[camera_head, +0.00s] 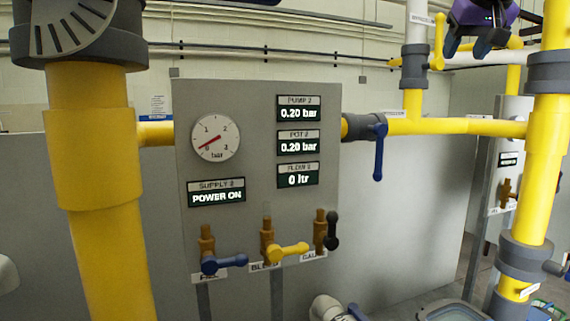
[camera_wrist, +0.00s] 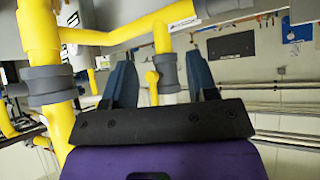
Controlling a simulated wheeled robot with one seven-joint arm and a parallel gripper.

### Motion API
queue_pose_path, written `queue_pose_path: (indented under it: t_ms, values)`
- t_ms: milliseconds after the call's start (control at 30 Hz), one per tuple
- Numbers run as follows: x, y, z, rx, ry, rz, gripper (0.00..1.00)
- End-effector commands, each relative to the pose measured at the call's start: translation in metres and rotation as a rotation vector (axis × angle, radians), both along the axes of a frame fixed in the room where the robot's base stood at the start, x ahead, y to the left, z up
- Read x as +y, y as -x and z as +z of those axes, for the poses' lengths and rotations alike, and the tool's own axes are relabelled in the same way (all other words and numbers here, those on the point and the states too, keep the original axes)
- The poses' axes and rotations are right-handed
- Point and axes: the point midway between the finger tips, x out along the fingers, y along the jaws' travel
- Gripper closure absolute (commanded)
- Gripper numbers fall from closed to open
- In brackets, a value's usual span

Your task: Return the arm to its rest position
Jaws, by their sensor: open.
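My gripper (camera_head: 467,46) is at the top right of the head view, with a purple body and dark blue-grey fingers pointing down. It is raised beside the upper yellow pipework, close to a yellow valve handle (camera_head: 438,42). In the wrist view my gripper (camera_wrist: 159,60) has its two fingers well apart. No held object shows between them. A grey pipe collar (camera_wrist: 166,72) and a yellow handle (camera_wrist: 152,84) appear in that gap, seemingly beyond the fingers. Most of my arm is out of view.
A grey panel (camera_head: 257,215) carries a gauge (camera_head: 215,138), displays and blue, yellow and black valve levers. Thick yellow pipes (camera_head: 100,220) stand left and right (camera_head: 538,170). A blue lever (camera_head: 379,152) hangs from the horizontal pipe. Grey floor shows at lower right.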

Motion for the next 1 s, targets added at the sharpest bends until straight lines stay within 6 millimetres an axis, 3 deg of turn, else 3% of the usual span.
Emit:
queue_pose_path:
  t_ms: [33,267,600,700,800,1000]
  values:
    - [0.006,0.020,-0.017,0.024,-0.003,0.010,0.47]
    - [0.026,0.105,-0.108,0.135,-0.014,0.052,0.47]
    - [0.045,0.228,-0.257,0.290,-0.025,0.108,0.47]
    - [0.047,0.251,-0.287,0.319,-0.027,0.117,0.47]
    - [0.048,0.264,-0.306,0.337,-0.029,0.123,0.47]
    - [0.049,0.270,-0.314,0.345,-0.029,0.126,0.47]
